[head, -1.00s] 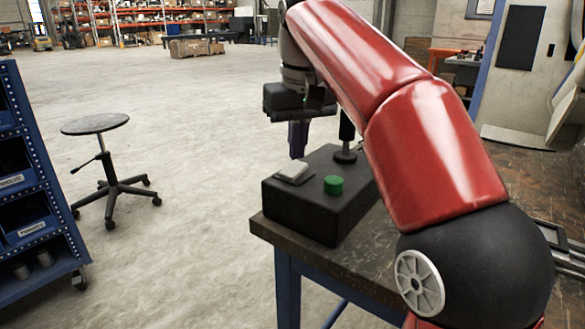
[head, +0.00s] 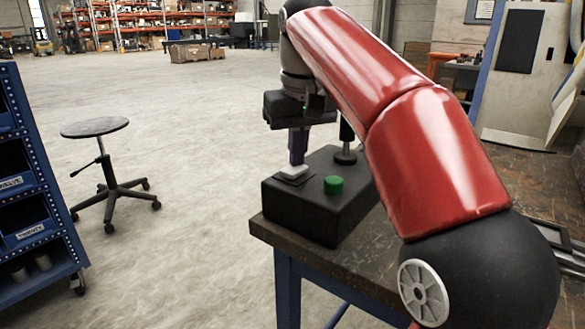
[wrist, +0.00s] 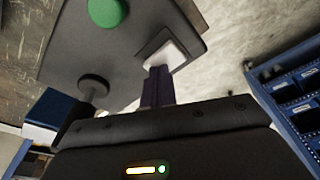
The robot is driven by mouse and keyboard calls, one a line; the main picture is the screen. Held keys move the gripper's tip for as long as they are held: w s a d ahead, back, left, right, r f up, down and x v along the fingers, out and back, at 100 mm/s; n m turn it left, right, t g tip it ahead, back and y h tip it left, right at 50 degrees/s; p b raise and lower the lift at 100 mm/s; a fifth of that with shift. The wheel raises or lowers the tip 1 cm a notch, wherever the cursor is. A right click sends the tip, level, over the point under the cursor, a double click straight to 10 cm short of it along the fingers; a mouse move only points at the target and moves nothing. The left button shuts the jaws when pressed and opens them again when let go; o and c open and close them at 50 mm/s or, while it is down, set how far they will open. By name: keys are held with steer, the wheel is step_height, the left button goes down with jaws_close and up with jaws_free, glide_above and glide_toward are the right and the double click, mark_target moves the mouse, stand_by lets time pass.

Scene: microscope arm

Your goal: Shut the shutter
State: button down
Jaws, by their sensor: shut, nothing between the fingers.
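A black box (head: 310,210) stands at the corner of the table, and it fills the upper left of the wrist view (wrist: 95,40). A white rocker-like plate (head: 292,173) in a dark frame sits on its top; it also shows in the wrist view (wrist: 166,54). I cannot tell for certain which part is the shutter. My gripper (head: 297,162) is shut and empty, pointing down, with its dark purple fingertips (wrist: 157,70) at the white plate, seemingly touching it. The fingers hide part of the plate.
A green round button (head: 334,185) is on the box, right of the plate. A black post (head: 346,145) with a round foot stands behind it. The brown table (head: 350,262) extends right. A stool (head: 95,128) and blue rack (head: 30,200) stand left on open floor.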

steer(key=shift+r+p, duration=1.35)
steer(key=shift+p, duration=0.25)
steer(key=shift+r, duration=2.1)
steer(key=shift+s, duration=0.1)
